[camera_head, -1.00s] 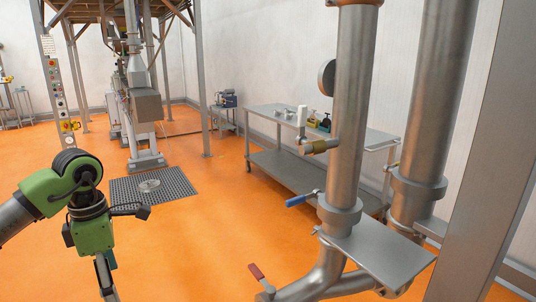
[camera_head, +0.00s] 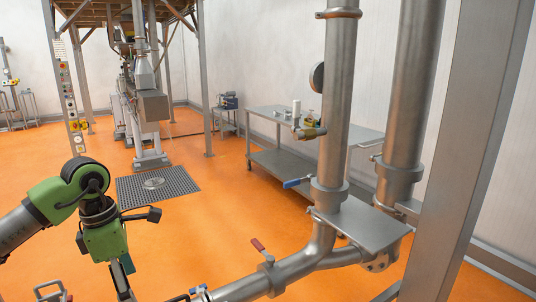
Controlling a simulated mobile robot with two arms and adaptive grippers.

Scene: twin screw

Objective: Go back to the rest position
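My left arm, green and dark grey, comes in from the left edge of the head view. Its wrist points down, and the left gripper (camera_head: 124,284) hangs below the green wrist block at the bottom of the picture. The gripper is seen narrow and partly cut off, so its fingers cannot be told open or shut. Nothing is visibly held in it. My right arm and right gripper are not in view.
Thick steel pipes (camera_head: 338,110) with a red-handled valve (camera_head: 258,245) and a blue-handled valve (camera_head: 297,182) stand right of centre. A grey post (camera_head: 465,150) is at the right. A steel table (camera_head: 270,160) stands behind. Orange floor (camera_head: 205,225) is open between arm and pipes.

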